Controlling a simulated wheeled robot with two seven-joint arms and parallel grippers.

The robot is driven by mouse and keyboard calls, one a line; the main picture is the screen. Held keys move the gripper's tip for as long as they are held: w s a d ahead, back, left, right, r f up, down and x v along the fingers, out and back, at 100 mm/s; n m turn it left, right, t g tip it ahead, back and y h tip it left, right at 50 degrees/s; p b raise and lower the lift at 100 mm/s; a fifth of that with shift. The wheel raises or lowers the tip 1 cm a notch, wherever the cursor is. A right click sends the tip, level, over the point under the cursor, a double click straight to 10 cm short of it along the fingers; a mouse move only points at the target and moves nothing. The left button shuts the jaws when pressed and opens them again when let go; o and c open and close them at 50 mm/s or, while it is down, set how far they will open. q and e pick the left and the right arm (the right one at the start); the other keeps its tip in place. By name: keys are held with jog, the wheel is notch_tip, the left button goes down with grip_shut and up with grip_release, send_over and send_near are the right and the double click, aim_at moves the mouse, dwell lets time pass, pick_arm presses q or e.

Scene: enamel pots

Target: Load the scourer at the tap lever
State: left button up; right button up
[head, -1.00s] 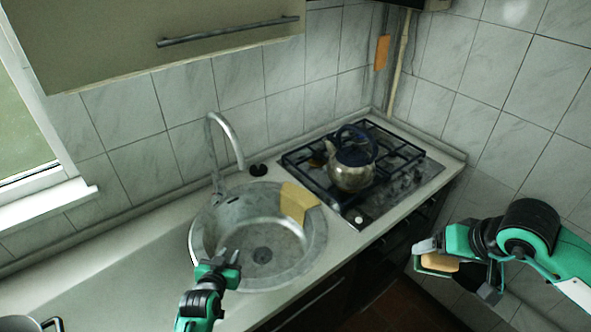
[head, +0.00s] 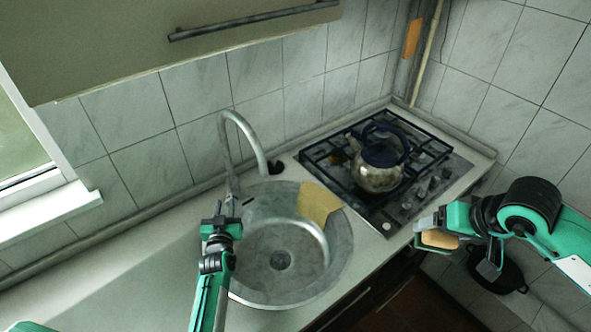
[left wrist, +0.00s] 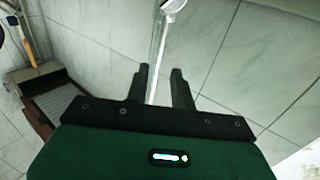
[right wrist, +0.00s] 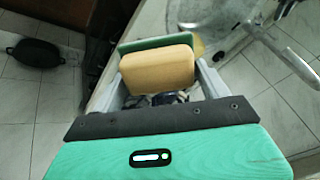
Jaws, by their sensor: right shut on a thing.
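The scourer, a yellow sponge with a green side, is in my right gripper in the head view (head: 440,239). In the right wrist view the scourer (right wrist: 158,72) sits between the fingers of my right gripper (right wrist: 162,84), which is shut on it. That gripper is right of the sink, near the counter's front edge. The metal tap (head: 250,136) rises behind the round sink. My left gripper (head: 222,212) is by the tap's base. In the left wrist view my left gripper (left wrist: 159,75) has fingers apart, with the tap (left wrist: 160,50) between or beyond them; contact is unclear. The lever is hard to make out.
A yellow cloth-like piece (head: 318,203) lies over the rim of the round sink (head: 345,265). A kettle (head: 380,168) stands on the hob (head: 443,163) at right. A dark pan (head: 510,275) is low at right. The counter left of the sink is clear.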

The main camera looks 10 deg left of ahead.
aim_at(229, 182)
jog(key=shift+s+d+f+b, duration=0.1)
jog(key=shift+s+f+b, duration=0.05)
jog(key=shift+f+b, duration=0.2)
pick_arm(q)
jog(key=b+x, duration=0.4)
jog(key=x, duration=0.5)
jog(key=shift+w+f, duration=0.15)
jog(key=shift+w, duration=0.15)
pick_arm(e)
notch_tip(229, 182, down, 4)
jog(key=shift+f, duration=0.25)
pick_arm(q)
jog(key=shift+w+a+b, duration=0.15)
jog(key=shift+w+b, duration=0.25)
jog(key=shift+w, duration=0.2)
pick_arm(e)
jog(key=shift+f, duration=0.3)
pick_arm(q)
jog(key=shift+w+a, duration=0.15)
jog(key=shift+w, duration=0.1)
jog(key=shift+r, duration=0.2)
grip_shut()
jog(key=shift+s, duration=0.1)
